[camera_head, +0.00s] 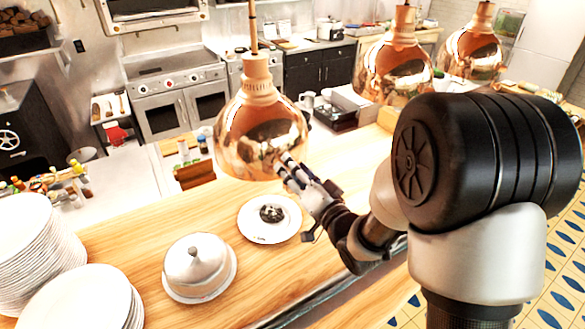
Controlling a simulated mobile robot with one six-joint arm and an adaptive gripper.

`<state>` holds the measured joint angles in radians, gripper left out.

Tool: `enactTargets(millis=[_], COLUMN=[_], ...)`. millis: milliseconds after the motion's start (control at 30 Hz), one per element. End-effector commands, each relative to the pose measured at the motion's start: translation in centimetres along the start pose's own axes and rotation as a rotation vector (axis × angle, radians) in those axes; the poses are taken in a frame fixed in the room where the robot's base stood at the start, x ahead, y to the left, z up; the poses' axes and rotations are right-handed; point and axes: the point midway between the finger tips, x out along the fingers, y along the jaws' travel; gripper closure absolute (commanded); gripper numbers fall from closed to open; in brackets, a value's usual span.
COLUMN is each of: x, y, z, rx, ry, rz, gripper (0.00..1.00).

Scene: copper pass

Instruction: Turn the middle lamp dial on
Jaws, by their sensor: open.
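Three copper heat lamps hang over the wooden counter. The nearest lamp (258,135) is at the centre left, the middle lamp (393,72) is further back to the right, and the third lamp (473,53) is beyond it. I cannot make out a dial on any of them. My gripper (283,168) is open and points up and left, with its fingertips overlapping the lower right rim of the nearest lamp. Whether they touch it I cannot tell. It appears empty. My arm fills much of the right side.
Below the nearest lamp, a white plate (285,230) holds dark food. A silver cloche (196,262) stands left of it, and stacked plates (30,255) are at the far left. The wooden counter (135,245) has bare room between them. Stoves (165,82) line the back.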

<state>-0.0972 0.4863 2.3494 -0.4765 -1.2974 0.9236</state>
Motion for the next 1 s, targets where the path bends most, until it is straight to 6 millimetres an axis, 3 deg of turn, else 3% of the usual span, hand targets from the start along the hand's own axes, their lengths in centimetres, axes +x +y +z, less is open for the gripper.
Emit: enactTargets(millis=[100, 700, 1000], x=[0.00, 0.02, 0.03], y=[0.01, -0.01, 0.06], z=[0.01, 0.00, 0.07], rx=[0.000, 0.000, -0.022], ry=[0.000, 0.000, 0.001], rz=[0.000, 0.000, -0.002], gripper=[0.59, 0.99, 1.00])
